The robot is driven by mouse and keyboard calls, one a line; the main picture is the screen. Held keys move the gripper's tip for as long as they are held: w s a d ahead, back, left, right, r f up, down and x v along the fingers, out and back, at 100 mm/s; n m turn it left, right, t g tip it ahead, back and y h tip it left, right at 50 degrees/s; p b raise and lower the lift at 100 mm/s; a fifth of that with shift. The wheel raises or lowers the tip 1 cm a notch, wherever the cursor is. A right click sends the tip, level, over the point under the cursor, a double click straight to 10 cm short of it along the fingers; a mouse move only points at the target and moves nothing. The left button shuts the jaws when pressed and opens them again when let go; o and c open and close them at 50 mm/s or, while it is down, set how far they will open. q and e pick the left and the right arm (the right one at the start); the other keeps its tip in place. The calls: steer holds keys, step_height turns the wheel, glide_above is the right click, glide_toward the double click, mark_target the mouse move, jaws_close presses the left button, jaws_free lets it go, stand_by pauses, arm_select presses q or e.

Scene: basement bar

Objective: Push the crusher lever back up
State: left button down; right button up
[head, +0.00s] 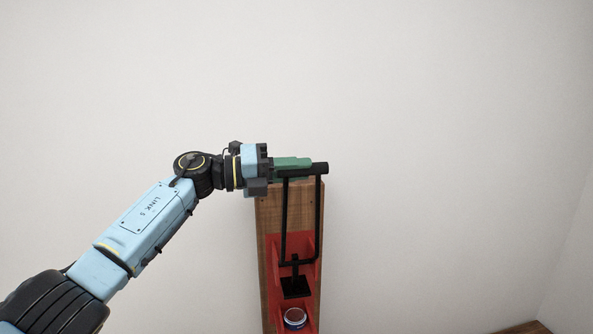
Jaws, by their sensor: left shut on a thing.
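The can crusher (270,215) is a wooden board with a red metal body, upright against the white wall. Its black lever (319,215) rises from the red body to a crossbar handle near the top of the board. My left gripper (293,163) reaches in from the left with its green fingers shut on the lever handle (321,168). The black pusher plate (295,287) sits in the red body, with a gap below it. A can (295,318) with a blue rim stands under the plate. My right gripper is not in view.
The pale wall (430,130) around the crusher is bare. A wooden surface edge (530,328) shows at the bottom right. There is free room to the right of the crusher and above it.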

arm_select(q)
steer(key=c, duration=1.5)
jaws_free()
steer(key=shift+r, duration=0.2)
steer(key=o, duration=0.3)
steer(key=shift+f, duration=0.1)
steer(key=shift+a+f, duration=0.1)
steer(key=shift+a, duration=0.4)
steer(key=s+a+b, duration=0.2)
steer(key=a+b, duration=0.1)
steer(key=a, duration=0.9)
steer(key=shift+s+a, duration=0.15)
